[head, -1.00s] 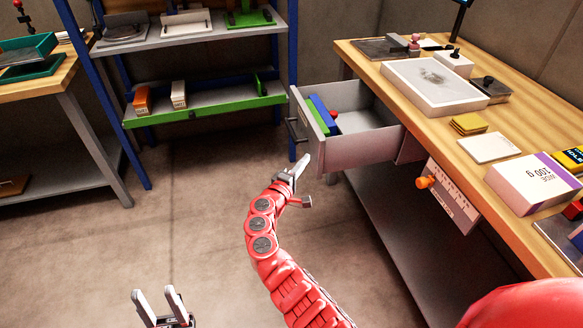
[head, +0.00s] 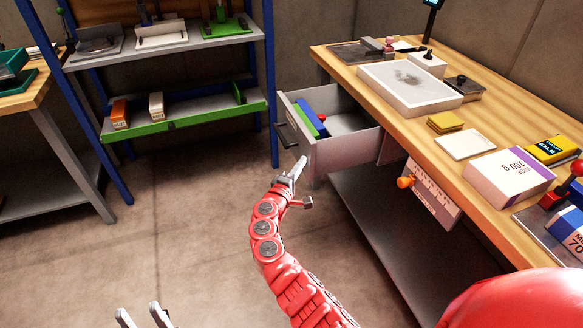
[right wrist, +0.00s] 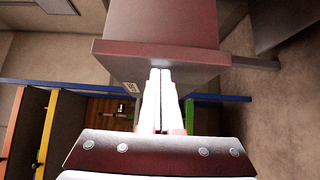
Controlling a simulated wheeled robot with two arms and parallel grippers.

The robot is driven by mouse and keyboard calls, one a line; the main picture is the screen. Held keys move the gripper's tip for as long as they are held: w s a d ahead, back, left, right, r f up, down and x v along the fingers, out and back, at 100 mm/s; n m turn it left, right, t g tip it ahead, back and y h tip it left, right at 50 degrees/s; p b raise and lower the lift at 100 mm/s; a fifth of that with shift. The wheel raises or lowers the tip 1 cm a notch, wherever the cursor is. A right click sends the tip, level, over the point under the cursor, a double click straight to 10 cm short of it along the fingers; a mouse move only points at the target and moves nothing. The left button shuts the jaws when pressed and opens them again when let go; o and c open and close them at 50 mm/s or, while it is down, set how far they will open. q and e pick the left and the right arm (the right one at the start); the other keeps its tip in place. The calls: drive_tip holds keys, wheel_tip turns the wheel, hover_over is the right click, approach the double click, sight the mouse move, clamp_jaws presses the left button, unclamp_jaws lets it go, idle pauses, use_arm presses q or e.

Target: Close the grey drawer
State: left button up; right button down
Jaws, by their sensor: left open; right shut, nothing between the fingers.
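The grey drawer (head: 345,150) is pulled out from under the wooden workbench, with a dark handle (head: 287,134) on its front panel. A blue block (head: 308,117) and a green block (head: 314,122) lie inside it near the front. My right gripper (head: 299,166) is shut and empty, its tips close to the lower near corner of the drawer front; whether they touch I cannot tell. In the right wrist view the shut fingers (right wrist: 160,75) point at a grey-red panel edge. My left gripper (head: 143,316) is open and empty at the bottom edge of the head view.
The workbench (head: 395,107) carries a white tray (head: 410,88), a paper ream (head: 508,172) and other items. An orange knob (head: 405,182) sticks out below its edge. A blue-framed shelf (head: 185,119) stands behind at left. The floor between is clear.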

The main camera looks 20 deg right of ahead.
sight(371, 146)
drive_tip(key=d+b, duration=0.1)
drive_tip(key=d, duration=0.6)
drive_tip(key=d+b, duration=0.2)
drive_tip(key=d, duration=0.6)
drive_tip(key=d+b, duration=0.2)
drive_tip(key=d, duration=0.5)
drive_tip(key=shift+w+d, duration=0.3)
drive_tip(key=shift+w, duration=0.05)
drive_tip(key=shift+d+b, duration=0.3)
drive_tip(key=shift+d, duration=0.55)
drive_tip(key=shift+s+d+r, duration=0.1)
drive_tip(key=shift+r, duration=0.05)
